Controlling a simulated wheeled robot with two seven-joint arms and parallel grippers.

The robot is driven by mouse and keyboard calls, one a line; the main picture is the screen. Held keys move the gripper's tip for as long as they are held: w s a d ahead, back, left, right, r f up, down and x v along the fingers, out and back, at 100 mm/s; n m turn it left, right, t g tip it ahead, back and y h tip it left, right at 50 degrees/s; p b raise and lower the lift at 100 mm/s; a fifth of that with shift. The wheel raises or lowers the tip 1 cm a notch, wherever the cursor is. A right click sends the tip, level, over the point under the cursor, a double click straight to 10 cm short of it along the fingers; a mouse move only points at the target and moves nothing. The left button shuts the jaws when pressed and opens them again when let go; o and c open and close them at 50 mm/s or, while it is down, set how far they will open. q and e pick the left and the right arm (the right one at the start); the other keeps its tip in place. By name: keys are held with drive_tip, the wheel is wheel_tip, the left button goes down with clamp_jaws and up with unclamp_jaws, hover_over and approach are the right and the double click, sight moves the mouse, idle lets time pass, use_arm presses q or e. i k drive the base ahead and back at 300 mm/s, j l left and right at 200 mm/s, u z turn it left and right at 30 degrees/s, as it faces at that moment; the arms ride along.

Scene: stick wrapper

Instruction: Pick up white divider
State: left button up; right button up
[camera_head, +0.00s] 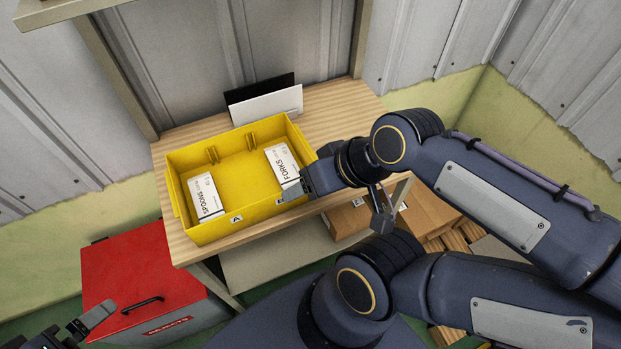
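The white divider (268,107) stands upright at the back of the wooden table, behind the yellow bin (238,164). A black panel (261,87) stands right behind it. My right gripper (291,191) is at the bin's front right, by the lower end of the forks box (284,167); its fingers are small and partly hidden, so I cannot tell whether it is open or holds the box. My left gripper (97,318) is at the lower left, in front of the red box, apart from the table; only part of it shows.
The spoons box (206,197) lies in the left part of the bin. The wooden table (335,105) has bare top to the right of the divider. A red lidded box (138,278) stands at lower left. Cardboard boxes (347,217) sit below the table.

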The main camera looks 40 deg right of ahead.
sight(254, 110)
drive_tip(key=k+l+u, duration=0.3)
drive_tip(key=l, duration=0.2)
drive_tip(key=k+l+u, duration=0.3)
drive_tip(key=i+l, duration=0.1)
drive_tip(key=i, duration=0.3)
